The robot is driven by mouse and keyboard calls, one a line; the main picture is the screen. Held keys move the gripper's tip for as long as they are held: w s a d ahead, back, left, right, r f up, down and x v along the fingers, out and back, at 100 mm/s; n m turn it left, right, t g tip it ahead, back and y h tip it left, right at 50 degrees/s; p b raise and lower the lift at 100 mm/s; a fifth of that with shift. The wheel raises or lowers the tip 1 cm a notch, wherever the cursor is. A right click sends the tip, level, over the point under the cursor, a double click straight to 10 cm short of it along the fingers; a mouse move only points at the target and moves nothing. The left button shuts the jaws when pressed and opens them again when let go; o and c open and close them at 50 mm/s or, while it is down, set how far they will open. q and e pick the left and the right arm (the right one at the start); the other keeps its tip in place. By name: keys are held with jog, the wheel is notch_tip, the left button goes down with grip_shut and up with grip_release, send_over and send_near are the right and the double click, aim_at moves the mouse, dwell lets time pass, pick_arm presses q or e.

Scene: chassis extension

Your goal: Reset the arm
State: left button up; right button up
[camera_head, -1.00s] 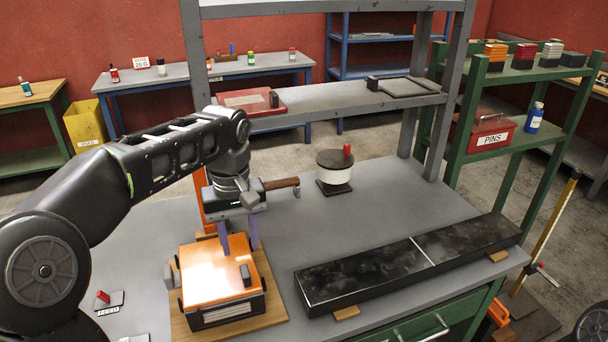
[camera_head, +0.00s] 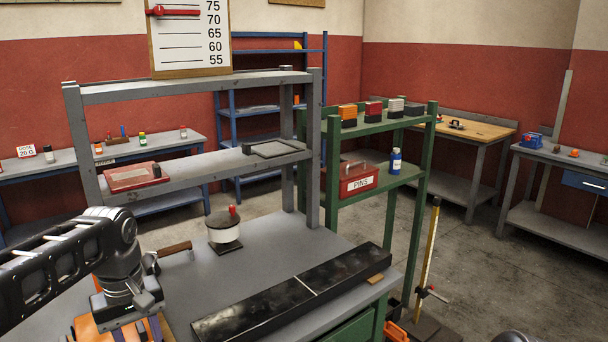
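My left arm comes in from the left edge. Its wrist and gripper (camera_head: 146,329) point down at the bottom left, over the grey workbench (camera_head: 225,275). An orange-topped box (camera_head: 88,328) shows only in part beside and below the gripper. I cannot tell whether they touch. My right gripper is out of view; only a dark piece of my own body shows at the bottom right edge.
A white drum with dark lid (camera_head: 224,235) and a wooden-handled tool (camera_head: 174,248) are behind the gripper. A grey shelf frame (camera_head: 190,183) spans the bench's back. A green rack (camera_head: 417,190) stands to the right.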

pick_arm(q)
jog(key=s+d+f+m+h, duration=0.1)
jog(key=d+f, duration=0.4)
jog(key=f, duration=0.4)
jog(key=d+f+m+h, duration=0.15)
jog(key=d+f, duration=0.25)
jog(key=f, duration=0.5)
jog(key=s+d+f+m+h, duration=0.15)
jog(key=d+f, duration=0.35)
jog(key=f, duration=0.5)
jog(key=s+d+f, duration=0.3)
jog(key=s+f, duration=0.4)
jog(key=s, duration=0.1)
jog(key=s+d+f+m, duration=0.1)
jog(key=s+d+f, duration=0.3)
jog(key=s+f, duration=0.3)
jog(key=s, duration=0.2)
jog(key=shift+s+d+m+t, duration=0.3)
